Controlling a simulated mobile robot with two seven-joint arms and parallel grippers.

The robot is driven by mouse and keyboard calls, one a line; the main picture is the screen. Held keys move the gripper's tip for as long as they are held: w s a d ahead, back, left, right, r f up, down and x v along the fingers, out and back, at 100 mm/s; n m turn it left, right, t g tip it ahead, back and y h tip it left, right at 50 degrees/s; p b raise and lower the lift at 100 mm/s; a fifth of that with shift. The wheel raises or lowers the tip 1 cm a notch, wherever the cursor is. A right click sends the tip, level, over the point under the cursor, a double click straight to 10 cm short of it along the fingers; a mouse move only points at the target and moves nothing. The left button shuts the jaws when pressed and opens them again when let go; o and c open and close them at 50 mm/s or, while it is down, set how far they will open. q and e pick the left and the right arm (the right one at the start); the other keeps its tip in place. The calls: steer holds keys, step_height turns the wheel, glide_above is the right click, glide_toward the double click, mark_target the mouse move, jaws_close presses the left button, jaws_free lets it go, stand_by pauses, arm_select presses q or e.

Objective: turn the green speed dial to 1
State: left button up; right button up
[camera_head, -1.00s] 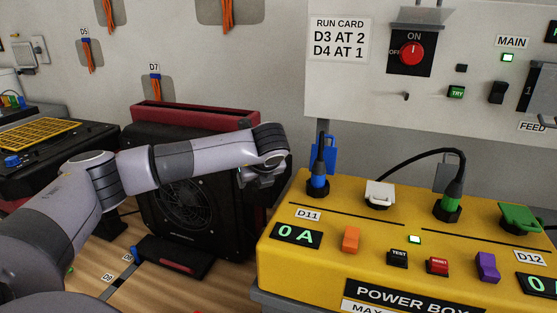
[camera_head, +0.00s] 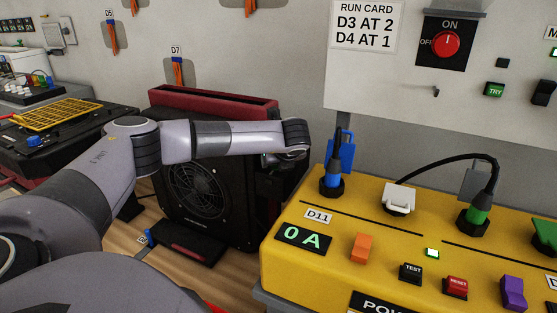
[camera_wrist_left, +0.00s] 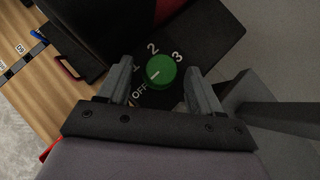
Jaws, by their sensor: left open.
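The green speed dial (camera_wrist_left: 160,72) shows in the left wrist view on a dark panel marked OFF, 1, 2 and 3. Its white pointer line slants to the lower left, toward the OFF and 1 side; I cannot tell the exact setting. My left gripper (camera_wrist_left: 159,69) is open, with one finger on each side of the dial and a visible gap to it. In the head view my left gripper (camera_head: 287,158) is at the right side of the black fan unit (camera_head: 197,187), and the dial is hidden there. My right gripper is not in view.
The yellow power box (camera_head: 330,235) stands close to the right of my left gripper, with a blue plug (camera_head: 334,175) upright in it. A black pedal-like block (camera_head: 187,243) lies before the fan unit. A run card (camera_head: 366,27) reads D3 AT 2, D4 AT 1.

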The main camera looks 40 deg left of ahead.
arm_select(q)
steer(key=shift+c, duration=0.3)
steer(key=c, duration=1)
steer(key=shift+f, duration=0.1)
steer(key=m+b, duration=0.1)
steer(key=b, duration=0.1)
steer(key=m+t+h+b, duration=0.1)
steer(key=shift+s+a+f+m+t+b, duration=0.2)
steer(key=shift+f+m+t+b, duration=0.1)
steer(key=shift+m+b, duration=0.1)
steer(key=shift+a+r+m+t+h+b, duration=0.15)
steer(key=shift+m+t+h+b, duration=0.35)
steer(key=shift+m+h+b, duration=0.3)
steer(key=shift+r+m+h+b, duration=0.15)
steer(key=shift+m+h+b, duration=0.25)
steer(key=shift+m+b, duration=0.25)
